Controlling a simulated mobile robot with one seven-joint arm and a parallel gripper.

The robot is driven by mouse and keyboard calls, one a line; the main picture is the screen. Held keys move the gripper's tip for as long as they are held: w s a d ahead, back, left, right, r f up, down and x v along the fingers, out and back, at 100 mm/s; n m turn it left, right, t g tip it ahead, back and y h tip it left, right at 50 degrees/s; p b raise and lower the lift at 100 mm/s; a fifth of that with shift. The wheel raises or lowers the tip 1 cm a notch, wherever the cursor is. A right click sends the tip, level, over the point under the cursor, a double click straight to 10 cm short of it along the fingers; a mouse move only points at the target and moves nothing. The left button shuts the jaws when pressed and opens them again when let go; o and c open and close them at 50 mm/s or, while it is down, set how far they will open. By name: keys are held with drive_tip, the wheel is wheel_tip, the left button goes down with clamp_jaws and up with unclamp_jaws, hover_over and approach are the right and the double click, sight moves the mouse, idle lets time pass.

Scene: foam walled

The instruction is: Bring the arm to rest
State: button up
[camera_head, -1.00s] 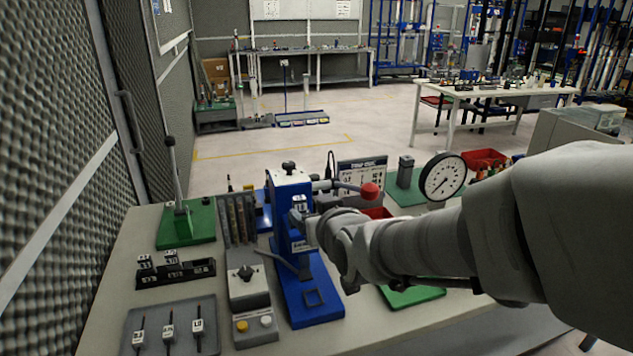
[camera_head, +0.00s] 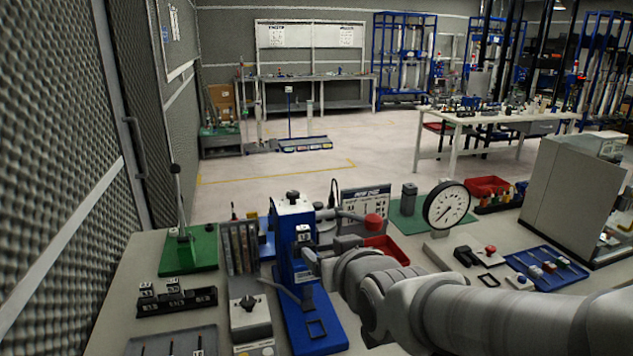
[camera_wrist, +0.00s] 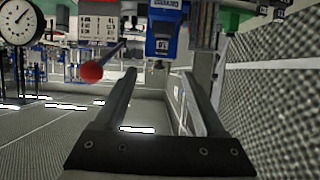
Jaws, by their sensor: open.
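My gripper (camera_head: 322,262) is at the blue press (camera_head: 292,252) on the bench, in front of the right side of its column. In the wrist view the two fingers of my gripper (camera_wrist: 161,75) are spread apart with nothing between them. The blue press (camera_wrist: 162,38) shows just beyond the fingertips there. I cannot tell whether a finger touches it. My arm reaches in from the lower right and hides part of the bench.
A red ball knob (camera_head: 374,221) is close to my gripper. A dial gauge (camera_head: 447,205), a red bin (camera_head: 487,186), a grey box (camera_head: 575,195) and a blue tray (camera_head: 545,267) stand to the right. A black block rack (camera_head: 177,301) lies left. A padded wall (camera_head: 60,150) borders the left.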

drive_tip(key=s+d+m+g+h+p, duration=0.1)
drive_tip(key=s+d+g, duration=0.2)
drive_tip(key=s+d, duration=0.3)
drive_tip(key=s+d+r+m+g+h+p, duration=0.1)
drive_tip(key=s+d+g, duration=0.3)
drive_tip(key=s, duration=0.7)
drive_tip(key=shift+s+d+r+m+h+p, duration=0.3)
drive_tip(key=shift+d+m+h+p, duration=0.3)
drive_tip(key=shift+d+h+p, duration=0.25)
